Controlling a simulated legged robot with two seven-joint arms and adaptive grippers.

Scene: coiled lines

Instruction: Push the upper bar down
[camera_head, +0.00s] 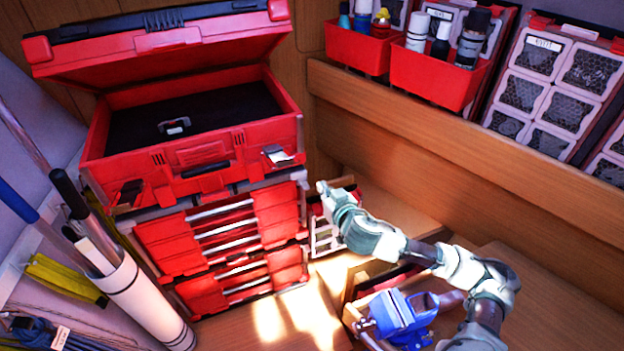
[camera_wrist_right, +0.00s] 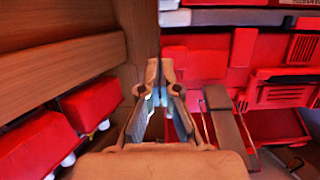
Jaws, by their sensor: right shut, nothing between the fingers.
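A red toolbox (camera_head: 200,160) stands on the left with its lid open. Silver bars (camera_head: 227,222) run across its stacked drawer fronts. At its right side a short grey bar (camera_head: 343,183) shows, partly hidden behind my gripper; the wrist view shows a flat grey bar (camera_wrist_right: 228,125) beside the fingers. I cannot tell for sure which one is the upper bar. My right gripper (camera_head: 322,187) is beside the toolbox's right side, close to the grey bar. Its fingertips (camera_wrist_right: 160,72) are shut and empty; contact with the bar cannot be told. My left gripper is out of view.
Red bins (camera_head: 435,75) with bottles sit on a wooden ledge at the back right, beside mesh-fronted organizers (camera_head: 550,80). A blue vise (camera_head: 400,315) stands below my right arm. A white tube (camera_head: 145,300) with rods stands at the left. Bare wooden surface lies at front right.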

